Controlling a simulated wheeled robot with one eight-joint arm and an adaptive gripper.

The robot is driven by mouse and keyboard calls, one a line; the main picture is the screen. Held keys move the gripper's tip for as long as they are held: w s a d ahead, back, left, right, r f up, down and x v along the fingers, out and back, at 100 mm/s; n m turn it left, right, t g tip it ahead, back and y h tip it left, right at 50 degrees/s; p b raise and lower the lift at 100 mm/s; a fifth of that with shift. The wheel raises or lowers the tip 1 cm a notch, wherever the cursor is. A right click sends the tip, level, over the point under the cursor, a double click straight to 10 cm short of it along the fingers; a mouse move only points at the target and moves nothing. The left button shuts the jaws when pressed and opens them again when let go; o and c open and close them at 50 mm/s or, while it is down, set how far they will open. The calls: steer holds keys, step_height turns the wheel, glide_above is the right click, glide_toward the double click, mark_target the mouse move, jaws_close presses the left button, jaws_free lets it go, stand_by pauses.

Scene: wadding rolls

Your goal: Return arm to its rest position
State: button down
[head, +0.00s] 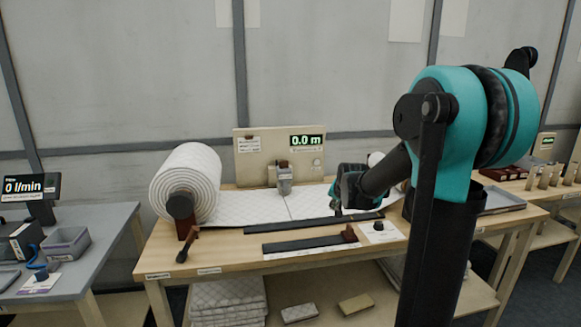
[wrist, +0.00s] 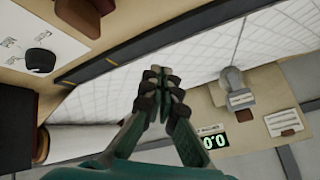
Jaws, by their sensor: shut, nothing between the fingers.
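My gripper (head: 337,205) is over the right part of the wooden workbench (head: 225,258), at the end of my bent teal and black arm. In the wrist view its fingers (wrist: 160,82) are shut against each other with nothing between them. Below it the white quilted wadding (head: 250,207) lies flat across the bench, and it also fills the middle of the wrist view (wrist: 200,60). The wadding runs from a thick roll (head: 187,175) at the bench's left end. My arm hides much of the bench's right end.
A back panel with a "0.0 m" display (head: 306,142) stands behind the wadding, with a grey device (head: 284,180) before it. Dark bars (head: 300,245) lie along the front. A brown-handled tool (head: 188,245) lies front left.

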steer(key=s+d+f+n+g, duration=0.1)
steer(key=s+f, duration=0.3)
steer(key=s, duration=0.7)
steer(key=s+d+f+n+g, duration=0.1)
steer(key=s+f, duration=0.3)
steer(key=s, duration=0.7)
steer(key=s+d+f+n+g, duration=0.1)
steer(key=s+f, duration=0.4)
steer(key=s, duration=0.6)
steer(key=shift+s+n+g+h, duration=0.3)
steer(key=shift+n+g+h, duration=0.15)
steer(key=shift+n, duration=0.75)
